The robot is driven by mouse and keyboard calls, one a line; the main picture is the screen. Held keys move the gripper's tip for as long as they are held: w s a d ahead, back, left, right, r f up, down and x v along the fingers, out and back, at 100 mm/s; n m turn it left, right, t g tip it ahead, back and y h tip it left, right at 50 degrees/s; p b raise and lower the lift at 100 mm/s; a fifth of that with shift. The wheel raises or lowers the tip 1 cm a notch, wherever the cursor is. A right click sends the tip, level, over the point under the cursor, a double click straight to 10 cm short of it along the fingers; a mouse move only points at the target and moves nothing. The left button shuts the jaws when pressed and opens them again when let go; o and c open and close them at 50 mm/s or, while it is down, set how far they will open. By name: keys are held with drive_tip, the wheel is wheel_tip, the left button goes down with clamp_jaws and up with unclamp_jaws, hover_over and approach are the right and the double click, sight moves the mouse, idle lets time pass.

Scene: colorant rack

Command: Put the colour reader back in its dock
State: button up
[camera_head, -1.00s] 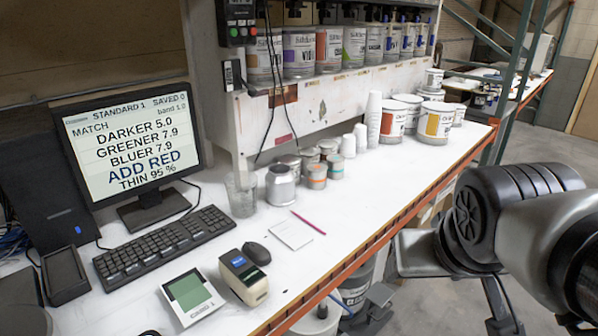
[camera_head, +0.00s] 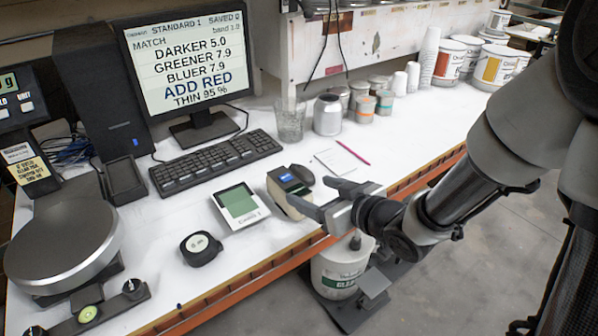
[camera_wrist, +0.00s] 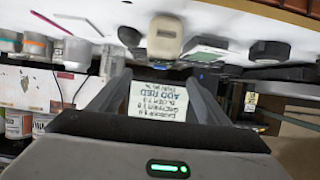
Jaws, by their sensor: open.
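The colour reader (camera_head: 284,184), a beige handheld block with a blue screen, sits on the white bench right of the green-screened unit. My gripper (camera_head: 309,192) is open and overlaps the reader's front right part in the head view. In the wrist view the reader (camera_wrist: 166,36) lies above and beyond the fingertips of my gripper (camera_wrist: 157,78), with nothing between the fingers but background. The gap between gripper and reader is hard to judge. A small black tray that looks like the dock (camera_head: 121,184) stands left of the keyboard, with nothing visible in it.
A green-screened unit (camera_head: 240,205), a black round-cornered puck (camera_head: 201,248) and a mouse (camera_head: 301,174) lie close to the reader. The keyboard (camera_head: 215,161) and monitor (camera_head: 187,60) are behind. A scale (camera_head: 62,240) fills the left. A pail (camera_head: 338,272) stands below the bench edge.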

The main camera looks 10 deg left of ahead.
sight(288, 182)
drive_tip(key=b+x, duration=0.1)
drive_tip(key=x, duration=0.7)
drive_tip(key=shift+w+a+f+b, duration=0.15)
drive_tip(key=shift+a+f+b, duration=0.1)
drive_tip(key=shift+b, duration=0.15)
drive_tip(key=shift+x, duration=3.2)
drive_tip(key=shift+r, duration=0.1)
drive_tip(key=shift+r, duration=0.15)
clamp_jaws()
